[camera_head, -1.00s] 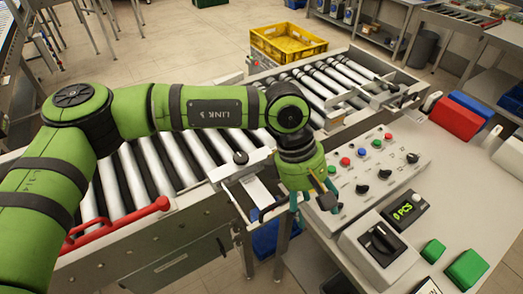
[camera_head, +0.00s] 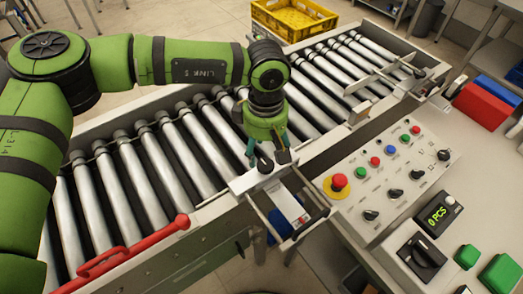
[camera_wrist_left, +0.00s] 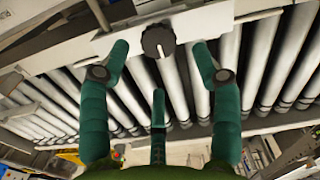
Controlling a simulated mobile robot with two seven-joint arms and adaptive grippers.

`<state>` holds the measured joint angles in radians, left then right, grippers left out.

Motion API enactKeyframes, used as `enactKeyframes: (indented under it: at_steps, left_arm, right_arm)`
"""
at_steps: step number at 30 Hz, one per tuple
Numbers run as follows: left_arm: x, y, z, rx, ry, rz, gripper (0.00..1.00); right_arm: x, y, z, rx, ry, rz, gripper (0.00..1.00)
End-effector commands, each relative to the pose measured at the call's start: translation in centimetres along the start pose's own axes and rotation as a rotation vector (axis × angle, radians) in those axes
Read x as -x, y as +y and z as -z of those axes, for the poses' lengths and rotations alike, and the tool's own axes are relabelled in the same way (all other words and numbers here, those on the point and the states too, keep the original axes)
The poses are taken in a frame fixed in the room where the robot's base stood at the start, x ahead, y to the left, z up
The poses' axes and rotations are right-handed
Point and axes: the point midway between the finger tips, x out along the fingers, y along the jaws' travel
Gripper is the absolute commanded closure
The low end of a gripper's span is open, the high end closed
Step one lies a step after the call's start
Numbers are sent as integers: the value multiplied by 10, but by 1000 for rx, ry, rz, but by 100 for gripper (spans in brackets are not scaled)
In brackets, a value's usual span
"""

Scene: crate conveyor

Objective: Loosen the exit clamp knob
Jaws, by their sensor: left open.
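A round black knob (camera_head: 265,165) with a pale pointer line sits on a white bracket (camera_head: 250,184) at the near side rail of the roller conveyor. In the left wrist view the knob (camera_wrist_left: 158,41) lies between the fingertips of my left gripper (camera_wrist_left: 160,50). The teal fingers are open, one on each side, with gaps to the knob. A third finger shows below it. In the head view my left gripper (camera_head: 268,150) points down just over the knob and partly covers it. My right gripper is out of view.
A red lever (camera_head: 130,248) runs along the near rail. A metal frame (camera_head: 300,212) sticks out beside the bracket. The control panel (camera_head: 385,180), with a red stop button (camera_head: 340,181), stands to the right. A yellow crate (camera_head: 293,18) is behind the conveyor.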

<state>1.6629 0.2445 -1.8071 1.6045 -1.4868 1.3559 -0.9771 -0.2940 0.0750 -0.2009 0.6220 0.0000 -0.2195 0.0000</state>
Motion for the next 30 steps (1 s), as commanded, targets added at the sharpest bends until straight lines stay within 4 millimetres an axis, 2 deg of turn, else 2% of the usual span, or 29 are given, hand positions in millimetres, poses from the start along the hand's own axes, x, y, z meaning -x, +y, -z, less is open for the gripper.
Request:
enactKeyframes:
  at_steps: [1,7,12,18,19,20,21,23,30]
  left_arm:
    - [-5,0,-1,0,-2,4,36]
    - [-32,0,0,2,-1,2,36]
    - [-42,0,0,1,0,0,36]
    - [-43,0,0,1,0,-1,36]
    - [-43,0,0,1,0,-1,40]
    - [-43,0,0,1,0,-1,52]
    - [-43,0,0,1,0,-1,68]
    - [-43,0,0,1,0,-1,92]
    - [-44,0,0,5,0,-1,92]
  right_arm:
    - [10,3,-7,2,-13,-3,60]
    - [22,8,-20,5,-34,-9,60]
    - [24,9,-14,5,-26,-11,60]
    - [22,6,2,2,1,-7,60]
    - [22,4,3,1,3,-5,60]
    - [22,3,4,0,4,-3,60]
    - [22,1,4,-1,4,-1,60]
    - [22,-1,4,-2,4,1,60]
    - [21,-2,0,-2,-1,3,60]
